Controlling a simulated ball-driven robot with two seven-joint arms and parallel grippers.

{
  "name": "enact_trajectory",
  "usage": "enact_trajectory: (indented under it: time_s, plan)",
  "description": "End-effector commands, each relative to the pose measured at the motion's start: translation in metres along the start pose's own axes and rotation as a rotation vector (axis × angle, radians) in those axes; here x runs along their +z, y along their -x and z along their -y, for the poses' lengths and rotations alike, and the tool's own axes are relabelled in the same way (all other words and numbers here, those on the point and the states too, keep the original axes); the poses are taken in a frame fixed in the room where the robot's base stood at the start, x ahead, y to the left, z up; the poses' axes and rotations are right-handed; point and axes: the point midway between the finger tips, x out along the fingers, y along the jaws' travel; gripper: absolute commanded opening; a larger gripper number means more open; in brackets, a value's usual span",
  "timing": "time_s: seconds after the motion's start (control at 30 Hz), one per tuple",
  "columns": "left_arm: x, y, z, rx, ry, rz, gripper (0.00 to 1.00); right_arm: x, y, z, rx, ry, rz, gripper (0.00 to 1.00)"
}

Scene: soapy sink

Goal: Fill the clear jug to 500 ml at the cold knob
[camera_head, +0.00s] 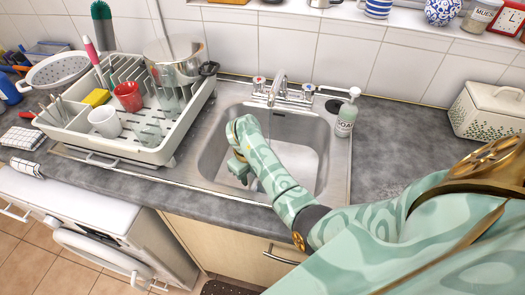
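The chrome tap (277,92) stands behind the sink. A knob with a red mark (259,83) is at its left, and the other knob (307,90) is at its right; the right one's mark is too small to read. My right arm comes in from the lower right and reaches over the sink. My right gripper (240,172) points down into the basin, left of its middle; its fingers are too small and hidden to tell open from shut. I cannot make out a clear jug for certain; the arm hides part of the basin. My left gripper is out of view.
A white dish rack (165,152) left of the sink (310,150) holds a red mug (128,96), a white mug (105,121), a steel pot (178,62) and clear glassware. A soap bottle (346,117) stands right of the tap. The right worktop (390,130) has free room before a bread bin (489,110).

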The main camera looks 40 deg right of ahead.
Motion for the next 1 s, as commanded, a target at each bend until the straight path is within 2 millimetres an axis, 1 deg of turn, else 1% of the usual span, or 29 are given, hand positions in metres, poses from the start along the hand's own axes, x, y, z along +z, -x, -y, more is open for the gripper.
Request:
enact_trajectory:
  time_s: [0.23, 0.37, 0.47, 0.7, 0.8, 0.9, 1.0]
  plan:
    - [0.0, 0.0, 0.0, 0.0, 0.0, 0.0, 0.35, 0.0, 0.001, 0.0, 0.0, 0.0, 0.0, 0.32]
    - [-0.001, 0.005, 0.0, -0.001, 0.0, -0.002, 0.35, 0.0, 0.011, 0.0, 0.0, 0.0, 0.001, 0.32]
    - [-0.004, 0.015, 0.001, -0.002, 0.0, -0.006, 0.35, 0.001, 0.031, 0.001, -0.001, -0.001, 0.004, 0.32]
    - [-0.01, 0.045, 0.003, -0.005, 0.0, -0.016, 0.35, 0.001, 0.1, 0.001, -0.002, 0.0, 0.005, 0.32]
    - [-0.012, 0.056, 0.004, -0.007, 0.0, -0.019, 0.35, 0.001, 0.124, 0.001, 0.0, -0.001, 0.004, 0.32]
    - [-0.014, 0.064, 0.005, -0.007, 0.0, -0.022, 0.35, 0.001, 0.143, 0.0, 0.0, -0.001, 0.003, 0.32]
    - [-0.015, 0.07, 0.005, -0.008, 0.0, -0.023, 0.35, 0.0, 0.156, 0.0, -0.001, 0.0, 0.001, 0.32]
